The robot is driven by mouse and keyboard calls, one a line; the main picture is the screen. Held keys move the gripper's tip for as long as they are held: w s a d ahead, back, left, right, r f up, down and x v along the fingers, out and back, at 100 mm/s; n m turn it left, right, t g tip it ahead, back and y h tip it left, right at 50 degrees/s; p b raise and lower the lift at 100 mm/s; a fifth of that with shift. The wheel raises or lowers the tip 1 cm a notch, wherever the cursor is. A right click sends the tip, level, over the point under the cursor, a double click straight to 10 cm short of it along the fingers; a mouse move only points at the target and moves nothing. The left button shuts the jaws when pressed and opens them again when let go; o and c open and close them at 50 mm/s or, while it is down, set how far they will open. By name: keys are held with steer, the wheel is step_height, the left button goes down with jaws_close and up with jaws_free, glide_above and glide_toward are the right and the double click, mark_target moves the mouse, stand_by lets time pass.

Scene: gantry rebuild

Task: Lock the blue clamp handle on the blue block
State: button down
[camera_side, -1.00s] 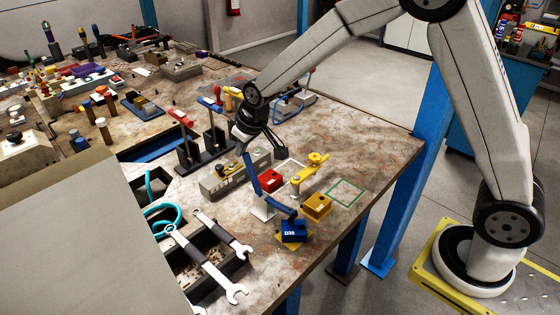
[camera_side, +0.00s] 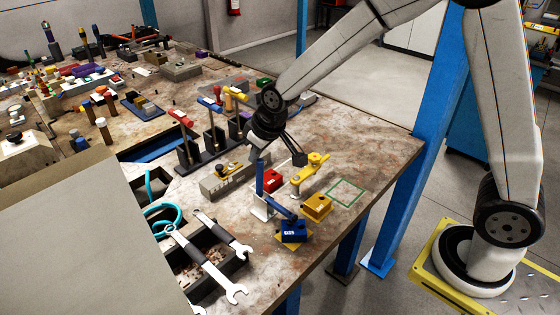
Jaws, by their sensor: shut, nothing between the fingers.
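The blue clamp (camera_side: 277,206) stands near the front edge of the table. Its blue handle (camera_side: 260,178) points almost straight up. The clamp's arm reaches down to the right, over the blue block (camera_side: 294,231), which sits on a yellow base plate. Whether the arm's tip presses on the block is too small to tell. My gripper (camera_side: 299,158) is shut and empty. It is above and to the right of the blue handle, behind it in the picture, near the yellow clamp. I cannot see it touching the handle.
A red block (camera_side: 272,180), a yellow clamp (camera_side: 311,166) and a yellow block (camera_side: 317,206) stand close behind the blue clamp. A green square outline (camera_side: 347,191) marks clear table to the right. Wrenches (camera_side: 208,264) lie over a tray at the front left.

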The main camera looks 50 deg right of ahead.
stand_by(0.5)
steer(key=w+v, duration=0.1)
steer(key=v, duration=0.8)
steer(key=shift+w+a+r, duration=0.2)
steer(key=shift+a+r, duration=0.15)
steer(key=shift+r, duration=0.1)
stand_by(0.3)
steer(key=s+d+f+m+g, duration=0.1)
steer(key=s+d+f, duration=0.2)
steer(key=s+f, duration=0.2)
steer(key=s+d+f+m, duration=0.1)
steer(key=s+d+f, duration=0.3)
steer(key=s, duration=0.7)
step_height(320, 180, down, 2)
steer(key=shift+f+g+h, duration=0.1)
steer(key=shift+g+h, duration=0.3)
